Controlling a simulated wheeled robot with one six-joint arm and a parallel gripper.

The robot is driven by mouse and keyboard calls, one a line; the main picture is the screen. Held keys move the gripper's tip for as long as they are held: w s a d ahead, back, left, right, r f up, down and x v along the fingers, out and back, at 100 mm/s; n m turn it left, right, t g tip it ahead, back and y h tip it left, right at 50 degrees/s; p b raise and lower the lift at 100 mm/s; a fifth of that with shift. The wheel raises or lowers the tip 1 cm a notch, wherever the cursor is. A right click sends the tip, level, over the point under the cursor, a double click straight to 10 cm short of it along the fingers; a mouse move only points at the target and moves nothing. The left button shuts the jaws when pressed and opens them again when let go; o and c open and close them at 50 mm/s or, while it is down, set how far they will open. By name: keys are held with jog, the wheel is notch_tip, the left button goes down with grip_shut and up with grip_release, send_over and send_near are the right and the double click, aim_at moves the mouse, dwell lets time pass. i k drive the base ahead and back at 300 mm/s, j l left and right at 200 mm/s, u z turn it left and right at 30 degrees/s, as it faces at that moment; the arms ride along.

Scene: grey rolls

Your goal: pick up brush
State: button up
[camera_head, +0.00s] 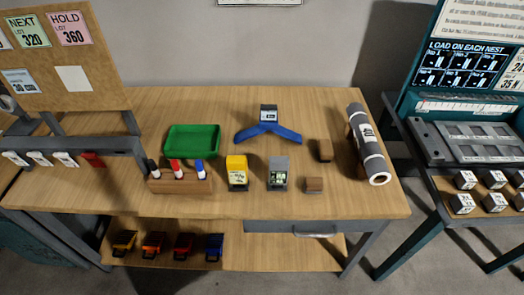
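No brush is clearly recognisable at this size. I cannot tell whether either is the brush. My gripper is not in view.
The wooden table (290,207) holds a green tray (192,141), a marker holder (180,185), a yellow device (237,173), a grey device (278,174), a blue V-shaped stand (268,131) and a grey roll (367,145). The table's far-right front corner is clear.

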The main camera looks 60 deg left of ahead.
aim_at(324, 148)
jog(key=u, duration=1.65)
jog(key=i+z, duration=0.7)
jog(key=i+j+z, duration=0.15)
jog(key=i+z, duration=0.25)
jog(key=k, duration=0.05)
